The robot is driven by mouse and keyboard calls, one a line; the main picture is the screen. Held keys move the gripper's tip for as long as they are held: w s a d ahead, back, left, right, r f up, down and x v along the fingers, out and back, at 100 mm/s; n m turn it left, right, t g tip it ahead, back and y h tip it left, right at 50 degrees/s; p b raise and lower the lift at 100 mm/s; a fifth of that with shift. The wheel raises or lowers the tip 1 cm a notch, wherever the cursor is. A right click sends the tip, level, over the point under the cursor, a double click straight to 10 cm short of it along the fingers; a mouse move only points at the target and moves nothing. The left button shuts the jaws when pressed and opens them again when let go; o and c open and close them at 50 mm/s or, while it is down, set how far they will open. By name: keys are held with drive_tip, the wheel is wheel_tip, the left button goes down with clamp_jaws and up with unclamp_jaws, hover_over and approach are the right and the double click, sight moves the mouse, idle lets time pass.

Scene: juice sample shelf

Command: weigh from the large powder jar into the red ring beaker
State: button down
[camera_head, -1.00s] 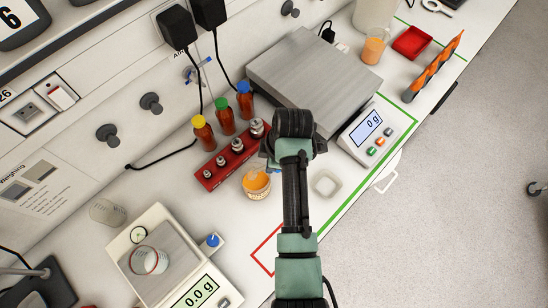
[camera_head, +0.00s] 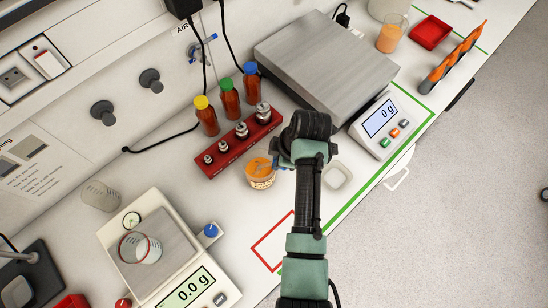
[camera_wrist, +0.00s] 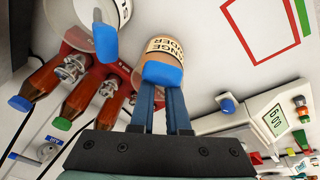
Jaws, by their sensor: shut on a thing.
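The beaker (camera_head: 153,252) with a red rim ring stands on the small balance (camera_head: 168,232), which reads 0.0 g. An open jar of orange powder (camera_head: 260,174) stands beside the weight rack; a labelled orange powder jar (camera_wrist: 166,46) shows in the wrist view. My gripper (camera_wrist: 162,92) is shut on a blue handle (camera_wrist: 163,76) in front of that jar. Whether its lower end is in the powder is hidden. A second labelled jar (camera_wrist: 122,12) with another blue handle (camera_wrist: 105,43) is beside it.
The red weight rack (camera_head: 206,171) and several capped brown bottles (camera_head: 207,119) stand close by. A large scale (camera_head: 325,65) reads 0 g. Another clear beaker (camera_head: 100,196) is left of the balance.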

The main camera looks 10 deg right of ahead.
drive_tip(key=shift+s+d+f+y+b, duration=0.25)
drive_tip(key=shift+d+y+b, duration=0.1)
drive_tip(key=shift+d+y, duration=0.15)
drive_tip(key=shift+s+d+r+t+y, duration=0.1)
drive_tip(key=shift+d+r+t+y, duration=0.1)
drive_tip(key=shift+t+y, duration=0.2)
drive_tip(key=s+d+r+t+y+b, duration=0.2)
drive_tip(key=d+r+t+y+b, duration=0.1)
drive_tip(key=y+b, duration=0.4)
drive_tip(key=shift+d+r+t+y+b, duration=0.35)
drive_tip(key=shift+d+r+b, duration=0.35)
drive_tip(key=shift+d, duration=0.25)
drive_tip(key=shift+s, duration=0.1)
drive_tip(key=shift+d+f, duration=0.1)
